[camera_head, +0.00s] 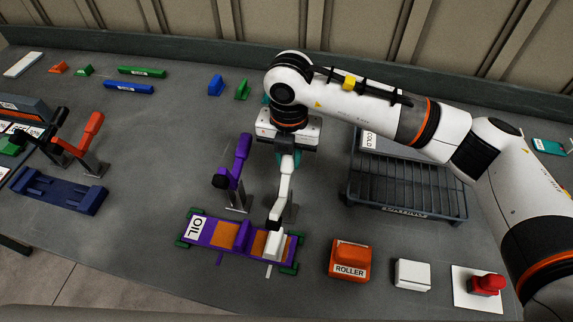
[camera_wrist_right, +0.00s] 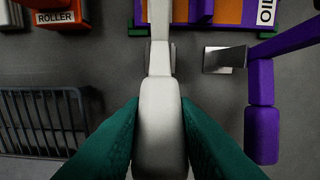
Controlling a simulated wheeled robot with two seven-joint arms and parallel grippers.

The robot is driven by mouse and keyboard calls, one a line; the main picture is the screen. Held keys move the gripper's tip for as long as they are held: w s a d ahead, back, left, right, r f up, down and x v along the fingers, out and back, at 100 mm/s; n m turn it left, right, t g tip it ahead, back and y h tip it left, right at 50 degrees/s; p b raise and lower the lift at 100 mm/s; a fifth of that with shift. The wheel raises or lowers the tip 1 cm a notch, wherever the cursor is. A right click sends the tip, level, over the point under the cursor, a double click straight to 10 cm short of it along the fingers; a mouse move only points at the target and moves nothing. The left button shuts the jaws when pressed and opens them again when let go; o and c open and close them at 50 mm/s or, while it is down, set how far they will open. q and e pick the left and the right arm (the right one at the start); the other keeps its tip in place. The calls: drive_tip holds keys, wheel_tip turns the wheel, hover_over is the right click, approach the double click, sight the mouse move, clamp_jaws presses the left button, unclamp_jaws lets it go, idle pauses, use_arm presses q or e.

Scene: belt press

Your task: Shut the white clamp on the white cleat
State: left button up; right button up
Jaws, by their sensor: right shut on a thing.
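The white clamp (camera_head: 284,188) stands behind the belt plate, and its black tip hangs right at the top of the white cleat (camera_head: 273,246). I cannot tell whether the tip touches the cleat. The cleat sits at the right end of the purple plate marked OIL (camera_head: 205,229). My right gripper (camera_head: 288,147) is at the clamp's far end. In the right wrist view its green fingers (camera_wrist_right: 160,112) are shut on the white handle (camera_wrist_right: 160,142), one on each side. My left gripper is not in view.
A purple clamp (camera_head: 240,160) stands raised just left of the white one. An orange ROLLER block (camera_head: 350,260), a white block (camera_head: 412,274) and a red button (camera_head: 487,284) lie to the right. A dark rack (camera_head: 410,187) stands behind them. Bare table lies left of the plate.

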drive_tip(key=shift+s+a+r, duration=0.15)
drive_tip(key=shift+s+r, duration=0.05)
drive_tip(key=shift+s, duration=0.55)
drive_tip(key=shift+s+a+r, duration=0.15)
drive_tip(key=shift+s+r, duration=0.05)
drive_tip(key=shift+s, duration=0.5)
drive_tip(key=shift+s+a, duration=0.2)
drive_tip(key=shift+s, duration=1)
drive_tip(key=shift+s+f, duration=0.15)
drive_tip(key=shift+s, duration=0.1)
drive_tip(key=shift+s+a, duration=0.1)
drive_tip(key=shift+s, duration=0.05)
drive_tip(key=o, duration=0.7)
drive_tip(key=shift+s, duration=0.1)
drive_tip(key=shift+r, duration=0.2)
